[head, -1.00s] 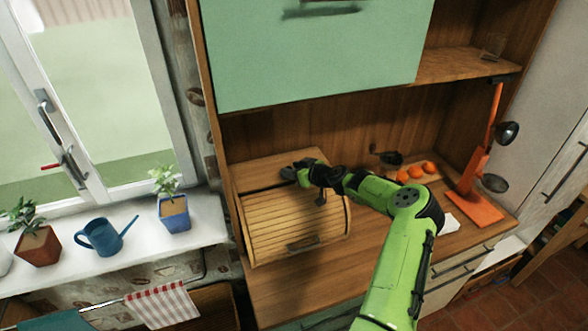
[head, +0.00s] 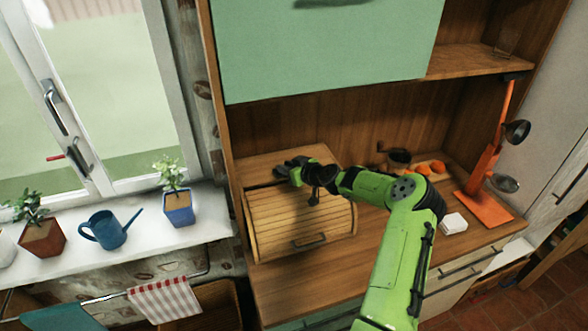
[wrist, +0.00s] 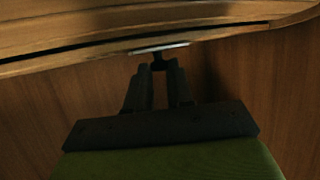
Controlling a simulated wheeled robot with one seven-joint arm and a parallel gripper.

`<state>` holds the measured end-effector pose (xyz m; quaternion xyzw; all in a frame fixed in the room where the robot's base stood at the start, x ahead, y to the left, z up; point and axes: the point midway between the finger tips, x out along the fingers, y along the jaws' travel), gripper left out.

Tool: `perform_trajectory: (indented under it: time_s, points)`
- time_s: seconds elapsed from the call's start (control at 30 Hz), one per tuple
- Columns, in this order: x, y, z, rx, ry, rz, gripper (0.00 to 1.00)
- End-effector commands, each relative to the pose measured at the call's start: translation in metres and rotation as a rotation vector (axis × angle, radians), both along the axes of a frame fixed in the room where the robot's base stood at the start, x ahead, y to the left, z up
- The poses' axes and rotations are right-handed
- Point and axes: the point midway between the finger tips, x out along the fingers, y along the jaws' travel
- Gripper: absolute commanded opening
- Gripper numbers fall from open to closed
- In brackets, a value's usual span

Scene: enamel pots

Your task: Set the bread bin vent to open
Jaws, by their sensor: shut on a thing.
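The wooden bread bin (head: 298,226) stands on the counter, its slatted roll front facing me with a dark handle low on it. My gripper (head: 280,169) is at the bin's upper back, left of its middle. In the wrist view my gripper (wrist: 159,72) has its fingers close together on a small dark knob (wrist: 158,58). The knob sits at a thin pale metal strip (wrist: 160,48) on the bin's wood, below a long dark slot. I take the knob and strip to be the vent; its setting cannot be read. The fingers hide part of the knob.
An orange stand (head: 484,205) with dark cups is at the right. The green cupboard door (head: 325,50) hangs above. The counter front (head: 305,282) is clear.

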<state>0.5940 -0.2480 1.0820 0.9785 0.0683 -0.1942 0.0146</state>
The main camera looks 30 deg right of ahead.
Motion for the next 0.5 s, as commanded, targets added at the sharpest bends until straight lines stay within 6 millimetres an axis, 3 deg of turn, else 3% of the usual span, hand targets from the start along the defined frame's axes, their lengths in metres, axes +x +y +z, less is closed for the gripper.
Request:
perform_trajectory:
  time_s: [0.17,0.2,0.3,0.5]
  points:
    - [0.0,-0.0009,0.0017,0.001,-0.002,-0.001,0.0]
    - [-0.0001,-0.0009,0.0018,0.001,-0.002,-0.001,0.28]
    - [-0.0002,-0.001,0.0015,0.001,-0.001,-0.001,0.43]
    - [-0.0004,-0.0011,0.0011,0.001,0.0,-0.001,0.45]
